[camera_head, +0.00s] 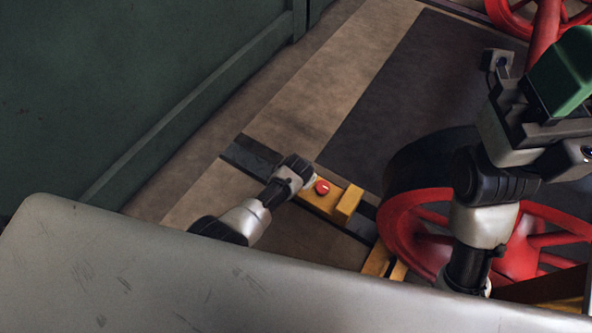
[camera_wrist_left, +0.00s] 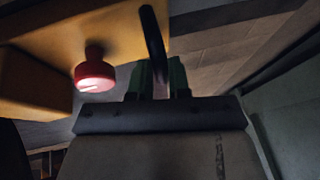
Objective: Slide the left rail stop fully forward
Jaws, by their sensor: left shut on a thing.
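The left rail stop (camera_head: 347,203) is a yellow block with a raised lug and a round red knob (camera_head: 322,187), on a dark rail (camera_head: 250,156) on the floor. In the left wrist view the yellow body (camera_wrist_left: 115,28) and red knob (camera_wrist_left: 94,74) fill the upper left. My left gripper (camera_wrist_left: 161,78) has green fingers shut on a dark bar-shaped handle (camera_wrist_left: 152,38) beside the yellow body. In the head view my left wrist hides those fingers and the handle. My right gripper (camera_head: 565,75) is at the upper right, away from the stop; its jaw opening is unclear.
A red spoked wheel (camera_head: 400,215) stands right of the stop, partly behind my right arm. Another yellow piece (camera_head: 376,262) lies near its base. A green wall (camera_head: 130,80) runs along the left. A grey metal surface (camera_head: 150,270) covers the lower foreground. Floor beyond the rail is clear.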

